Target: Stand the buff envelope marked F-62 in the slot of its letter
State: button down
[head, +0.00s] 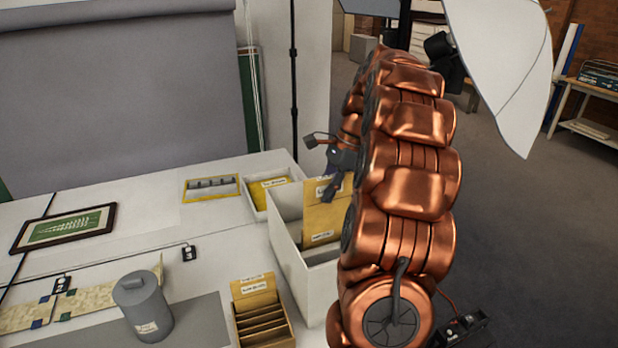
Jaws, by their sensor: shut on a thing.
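My gripper (330,191) is shut on a buff envelope (322,214) with a white label near its top. The envelope hangs upright at the open top of a tall white box (287,257). My arm hides the box's right side. A second white label (322,237) shows lower down, inside the box mouth. I cannot tell whether it is on the held envelope or on another behind it. The writing is too small to read. A wooden rack (264,325) with several slots stands in front of the box, with a labelled buff envelope (254,294) upright at its back.
A low white tray (256,210) with buff envelopes sits behind the box, beside a yellow-framed strip (211,187). A grey canister (142,306) stands left of the rack. A framed picture (65,228) lies at left. The table's back middle is clear.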

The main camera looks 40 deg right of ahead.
notch_tip(320, 180, down, 18)
jog(key=b, duration=0.6)
jog(key=shift+w+b, duration=0.25)
jog(key=shift+b, duration=0.1)
jog(key=shift+f+b, duration=0.35)
jog(key=shift+f, duration=0.7)
dwell(0.3)
jog(key=c, duration=1.1)
grip_release()
jog(key=shift+o, duration=0.2)
jog(key=shift+d+r, duration=0.1)
